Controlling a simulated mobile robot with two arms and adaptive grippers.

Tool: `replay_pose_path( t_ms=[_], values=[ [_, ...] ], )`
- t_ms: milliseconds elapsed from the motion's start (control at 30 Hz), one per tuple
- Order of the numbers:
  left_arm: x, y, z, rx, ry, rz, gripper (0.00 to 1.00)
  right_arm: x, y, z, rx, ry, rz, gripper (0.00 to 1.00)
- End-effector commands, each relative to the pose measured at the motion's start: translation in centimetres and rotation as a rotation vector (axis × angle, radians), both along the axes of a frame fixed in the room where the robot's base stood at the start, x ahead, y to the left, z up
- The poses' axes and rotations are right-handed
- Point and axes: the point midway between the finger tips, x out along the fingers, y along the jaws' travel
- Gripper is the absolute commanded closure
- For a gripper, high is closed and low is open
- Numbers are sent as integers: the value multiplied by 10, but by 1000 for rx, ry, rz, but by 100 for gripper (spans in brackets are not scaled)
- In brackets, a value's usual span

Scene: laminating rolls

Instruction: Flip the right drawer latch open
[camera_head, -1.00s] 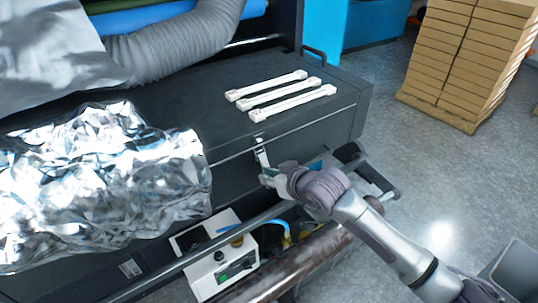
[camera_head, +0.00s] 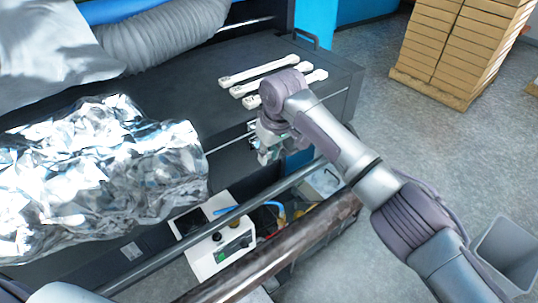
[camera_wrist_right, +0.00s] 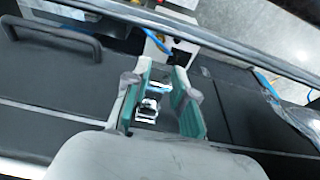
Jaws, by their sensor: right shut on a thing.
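The right drawer latch (camera_wrist_right: 149,106) is a small bright metal clasp on the front of the black drawer cabinet (camera_head: 225,172). In the right wrist view it shows between the two green-padded fingers of my right gripper (camera_wrist_right: 162,70). In the head view my right gripper (camera_head: 265,154) is at the cabinet's front edge, pointing down, and its wrist hides most of the latch. The gripper is shut on the latch. How far the latch is flipped is hard to tell. My left gripper is not in view.
Several white bars (camera_head: 258,71) lie on the cabinet top. Crumpled silver foil (camera_head: 95,175) covers the left side. A metal rail (camera_head: 215,222) and a brown roll (camera_head: 270,255) run below the drawer front. Stacked cardboard (camera_head: 460,45) stands on the floor at the right.

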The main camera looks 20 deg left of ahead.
Motion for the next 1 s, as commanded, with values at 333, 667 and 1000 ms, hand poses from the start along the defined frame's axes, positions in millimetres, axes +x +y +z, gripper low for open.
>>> replay_pose_path(
  t_ms=[333, 667, 1000],
  values=[
    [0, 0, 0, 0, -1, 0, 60, 0, 0, 2, -46, 37, 0, 100],
    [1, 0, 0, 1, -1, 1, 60, 0, 0, 3, -47, 38, 0, 100],
    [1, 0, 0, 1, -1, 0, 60, 0, 0, 3, -46, 36, 0, 50]
  ],
)
